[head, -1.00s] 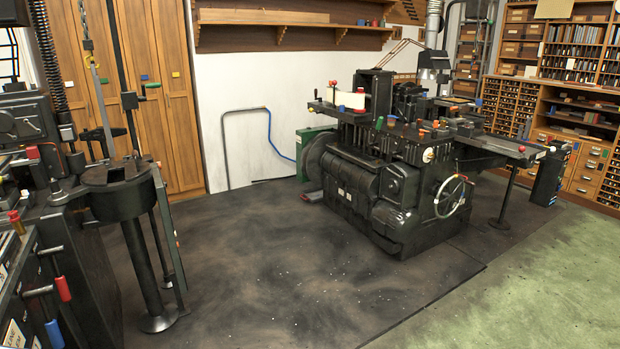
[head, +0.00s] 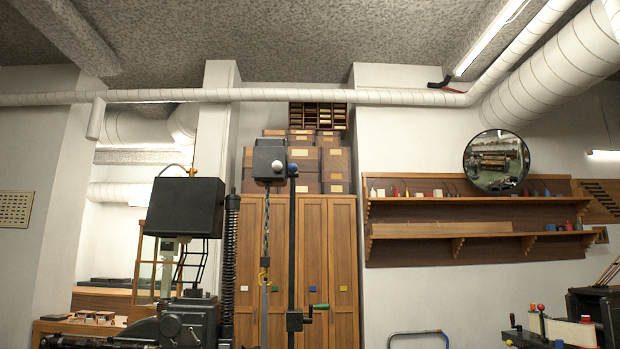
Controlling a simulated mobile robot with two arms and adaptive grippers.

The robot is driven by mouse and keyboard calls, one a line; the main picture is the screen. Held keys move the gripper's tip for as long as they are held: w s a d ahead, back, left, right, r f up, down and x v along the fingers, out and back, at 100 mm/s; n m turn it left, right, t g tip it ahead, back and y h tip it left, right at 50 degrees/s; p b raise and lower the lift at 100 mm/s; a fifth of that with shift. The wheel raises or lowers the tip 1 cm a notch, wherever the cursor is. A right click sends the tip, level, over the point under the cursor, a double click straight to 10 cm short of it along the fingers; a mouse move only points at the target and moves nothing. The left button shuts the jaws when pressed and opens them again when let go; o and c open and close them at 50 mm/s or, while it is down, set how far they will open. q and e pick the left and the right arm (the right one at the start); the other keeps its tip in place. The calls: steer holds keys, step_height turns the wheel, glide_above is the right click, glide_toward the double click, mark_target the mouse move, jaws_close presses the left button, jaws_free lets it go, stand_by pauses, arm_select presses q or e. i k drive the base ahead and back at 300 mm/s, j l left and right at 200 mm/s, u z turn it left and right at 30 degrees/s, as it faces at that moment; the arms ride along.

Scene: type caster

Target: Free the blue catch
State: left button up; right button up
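A small blue square piece (head: 301,280) sits on a door of the tall wooden cabinet (head: 316,225). A small blue piece (head: 292,168) also tops the dark vertical post left of it. I cannot tell which, if either, is the blue catch. A green-ended crank handle (head: 320,306) sticks out from the post lower down. Neither of my grippers is in view.
The dark machine (head: 188,215) with a tall spring stands at the lower left. Wall shelves (head: 450,220) with small coloured items and a round mirror (head: 496,160) are at the right. Part of another machine (head: 560,325) shows at the lower right. The floor is out of view.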

mark_target(293, 168)
steer(key=i+u, duration=0.1)
steer(key=i+l+z, duration=0.1)
steer(key=i+l, duration=0.2)
steer(key=i, duration=0.15)
steer(key=i+l+z, duration=0.1)
steer(key=i+l, duration=0.2)
steer(key=i, duration=0.15)
